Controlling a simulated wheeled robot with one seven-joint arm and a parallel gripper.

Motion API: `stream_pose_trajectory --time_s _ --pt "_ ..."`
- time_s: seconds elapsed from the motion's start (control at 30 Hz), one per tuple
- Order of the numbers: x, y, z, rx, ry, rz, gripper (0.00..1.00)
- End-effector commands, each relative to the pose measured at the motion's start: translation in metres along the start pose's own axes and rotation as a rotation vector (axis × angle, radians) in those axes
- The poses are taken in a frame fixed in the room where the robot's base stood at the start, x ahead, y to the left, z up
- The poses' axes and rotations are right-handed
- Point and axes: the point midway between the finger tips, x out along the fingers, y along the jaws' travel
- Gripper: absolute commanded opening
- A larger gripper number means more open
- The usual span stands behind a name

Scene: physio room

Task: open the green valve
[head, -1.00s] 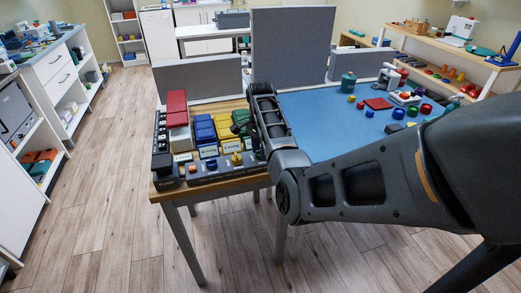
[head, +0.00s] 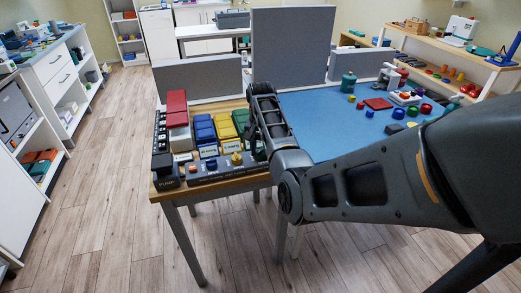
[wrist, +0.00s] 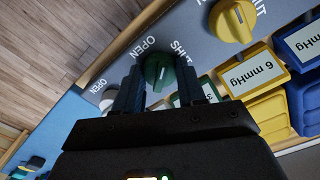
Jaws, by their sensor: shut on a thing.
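The green valve (wrist: 157,71) is a round knob on a grey panel, with the words OPEN and SHUT printed beside it. In the wrist view my gripper (wrist: 158,80) is shut on it, with one dark finger on each side. Its exact pointer direction is hard to tell. In the head view my arm hides the knob and most of the gripper. The panel (head: 205,169) lies along the front edge of the table, at its left part.
A yellow knob (wrist: 233,20) is beside the green one on the panel. Labelled blue and yellow bins (head: 206,130) stand behind it. A red box (head: 177,108) is at the left. A blue mat (head: 325,125) with small objects covers the table's right.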

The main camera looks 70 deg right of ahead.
Motion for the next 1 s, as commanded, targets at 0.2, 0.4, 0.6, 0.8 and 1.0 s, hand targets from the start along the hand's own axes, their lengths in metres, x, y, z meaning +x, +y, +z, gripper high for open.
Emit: stream_pose_trajectory --time_s 0.2,0.4,0.6,0.8,1.0 --pt "-0.0007 -0.0002 -0.0004 -0.206 0.001 0.000 0.09" --pt "-0.0008 -0.0004 -0.0004 -0.397 0.002 0.000 0.09" --pt "-0.0008 -0.0001 -0.0006 -0.576 0.002 -0.001 0.09" --pt "-0.0009 -0.0004 -0.0004 -0.729 0.002 0.000 0.09" --pt "-0.0009 -0.0004 -0.0005 -0.835 0.002 0.000 0.09"
